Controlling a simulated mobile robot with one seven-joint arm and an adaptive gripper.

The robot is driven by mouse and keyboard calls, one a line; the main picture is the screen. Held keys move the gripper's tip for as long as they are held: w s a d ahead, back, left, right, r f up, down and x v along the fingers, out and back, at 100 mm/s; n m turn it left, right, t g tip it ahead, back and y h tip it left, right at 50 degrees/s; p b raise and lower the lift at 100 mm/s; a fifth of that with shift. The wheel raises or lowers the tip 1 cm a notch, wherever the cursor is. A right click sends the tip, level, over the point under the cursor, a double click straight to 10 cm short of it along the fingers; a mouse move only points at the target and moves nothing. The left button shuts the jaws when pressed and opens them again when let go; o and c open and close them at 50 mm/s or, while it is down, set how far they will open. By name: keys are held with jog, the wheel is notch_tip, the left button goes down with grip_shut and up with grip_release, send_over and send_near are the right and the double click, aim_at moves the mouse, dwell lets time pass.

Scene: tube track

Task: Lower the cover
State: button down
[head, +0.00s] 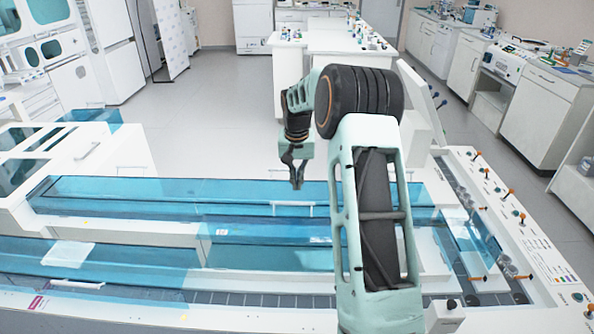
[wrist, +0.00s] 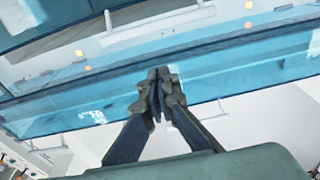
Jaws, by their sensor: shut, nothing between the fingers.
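Long translucent blue covers lie along the white tube track. The far cover (head: 130,190) spans most of the bench, with a white handle (head: 293,204) on its near side. A nearer cover (head: 120,255) runs in front of it. My gripper (head: 297,184) hangs fingers down over the far cover, just above and behind that handle in the picture. In the wrist view my gripper (wrist: 159,75) has its fingers together, empty, over a blue panel (wrist: 225,78). I cannot tell whether the fingertips touch it, or which cover is raised.
My arm hides part of the track on the right. A white side panel (head: 530,255) with orange and blue knobs stands at the right end. A white housing (head: 90,160) rises at the left. Open floor (head: 220,90) lies behind the track.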

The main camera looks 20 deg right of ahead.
jog(key=shift+s+a+f+p, duration=0.3)
jog(key=shift+s+f, duration=0.25)
jog(key=shift+s, duration=0.25)
jog(key=shift+s+a+f+p, duration=0.2)
jog(key=shift+s+a+f, duration=0.25)
jog(key=shift+s, duration=0.35)
jog(key=shift+b, duration=0.35)
